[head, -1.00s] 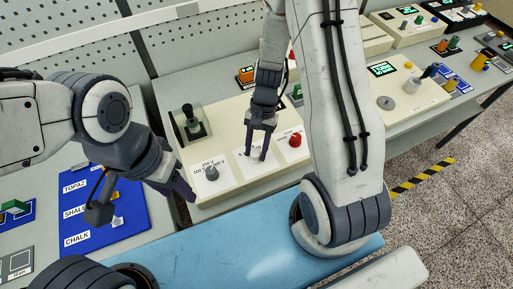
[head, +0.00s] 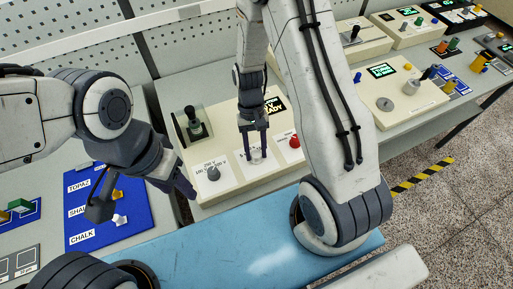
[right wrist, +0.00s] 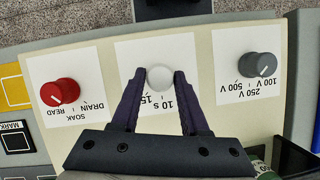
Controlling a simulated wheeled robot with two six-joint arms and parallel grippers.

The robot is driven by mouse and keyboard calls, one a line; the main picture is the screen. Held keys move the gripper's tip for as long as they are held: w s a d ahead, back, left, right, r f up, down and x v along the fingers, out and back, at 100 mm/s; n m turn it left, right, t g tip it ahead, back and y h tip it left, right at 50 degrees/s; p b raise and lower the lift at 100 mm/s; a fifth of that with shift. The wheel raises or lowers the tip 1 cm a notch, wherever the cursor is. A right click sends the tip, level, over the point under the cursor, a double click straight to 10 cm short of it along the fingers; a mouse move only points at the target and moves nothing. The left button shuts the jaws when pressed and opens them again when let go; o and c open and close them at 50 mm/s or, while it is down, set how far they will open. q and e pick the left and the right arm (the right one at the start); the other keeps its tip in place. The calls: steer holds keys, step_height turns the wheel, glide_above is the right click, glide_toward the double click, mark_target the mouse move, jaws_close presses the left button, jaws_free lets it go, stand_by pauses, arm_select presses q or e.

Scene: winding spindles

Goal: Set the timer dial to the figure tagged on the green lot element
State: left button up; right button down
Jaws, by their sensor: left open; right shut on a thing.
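The white timer dial (right wrist: 159,77) sits on a white plate in the right wrist view, with "10 s" and a partly hidden "15" beside it. My right gripper (right wrist: 158,80) is shut on this dial, one finger on each side. In the head view my right gripper (head: 254,154) points down at the cream panel (head: 235,185). My left gripper (head: 142,198) is open and empty, over the blue board at the left. A green piece (head: 20,205) lies at the far left edge; I cannot read any tag on it or tell whether it is the lot element.
A red knob (right wrist: 60,93) and a grey knob (right wrist: 258,65) flank the dial closely. A black lever (head: 191,118) stands on the panel behind. A lit display (head: 274,104) is partly hidden. The blue board (head: 90,225) carries labels TOPAZ and CHALK.

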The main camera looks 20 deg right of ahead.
steer(key=shift+a+r+n+h, duration=0.1)
steer(key=shift+n+h, duration=0.3)
steer(key=shift+n, duration=0.8)
steer(key=shift+c, duration=2.1)
jaws_free()
steer(key=b+v, duration=0.1)
steer(key=v, duration=0.9)
steer(key=shift+r+b, duration=0.2)
steer(key=shift+b, duration=0.15)
steer(key=shift+a, duration=0.1)
steer(key=s+a+r+n+t, duration=0.1)
steer(key=s+a+r+n, duration=0.1)
steer(key=s, duration=0.3)
steer(key=s+a+r+n+t+b, duration=0.1)
steer(key=s+a+r+n+t, duration=0.1)
steer(key=s+a, duration=0.3)
steer(key=s+a+r+n+t+y, duration=0.1)
steer(key=s+a+r+n, duration=0.2)
steer(key=s, duration=0.4)
steer(key=shift+a+r+t+b, duration=0.3)
